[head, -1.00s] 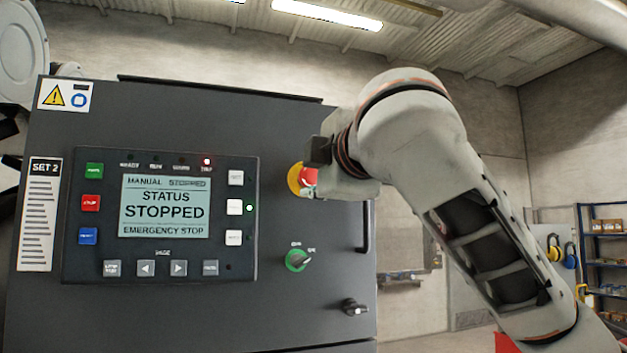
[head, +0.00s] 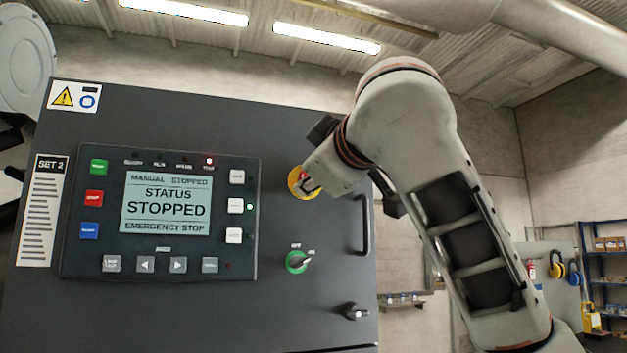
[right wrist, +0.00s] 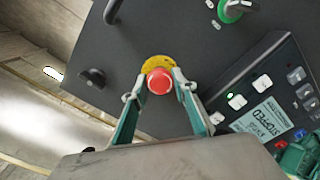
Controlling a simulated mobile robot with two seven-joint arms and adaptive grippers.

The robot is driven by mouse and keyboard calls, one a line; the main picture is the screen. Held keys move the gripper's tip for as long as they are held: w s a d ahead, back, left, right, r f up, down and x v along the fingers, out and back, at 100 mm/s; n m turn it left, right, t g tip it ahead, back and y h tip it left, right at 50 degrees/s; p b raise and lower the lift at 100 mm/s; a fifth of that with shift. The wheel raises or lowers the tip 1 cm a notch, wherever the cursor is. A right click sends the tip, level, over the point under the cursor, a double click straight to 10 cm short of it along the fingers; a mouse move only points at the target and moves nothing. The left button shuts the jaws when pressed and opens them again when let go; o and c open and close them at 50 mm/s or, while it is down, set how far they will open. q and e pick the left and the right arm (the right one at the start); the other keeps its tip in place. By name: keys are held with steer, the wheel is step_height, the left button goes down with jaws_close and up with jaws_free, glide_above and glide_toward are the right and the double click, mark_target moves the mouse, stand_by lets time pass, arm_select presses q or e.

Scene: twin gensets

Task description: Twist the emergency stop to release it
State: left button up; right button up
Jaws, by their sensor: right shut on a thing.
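The emergency stop, a red mushroom button (right wrist: 159,80) on a yellow disc (right wrist: 158,63), is on the dark cabinet front. In the head view its yellow disc (head: 296,183) shows, with the button mostly hidden by my right gripper (head: 309,186). In the right wrist view the two fingers of my right gripper (right wrist: 159,84) are shut on the red button, one on each side. The panel screen (head: 166,203) reads STATUS STOPPED, EMERGENCY STOP, and a red lamp (head: 209,161) is lit above it. No left gripper fingers can be made out.
A green rotary switch (head: 298,261) and a key-like latch (head: 355,311) are below the button. A dark door handle (head: 366,225) stands out to its right. A shelf (head: 603,262) is far right, well away from the cabinet.

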stand_by(0.4)
steer(key=o, duration=1.1)
steer(key=v, duration=1.2)
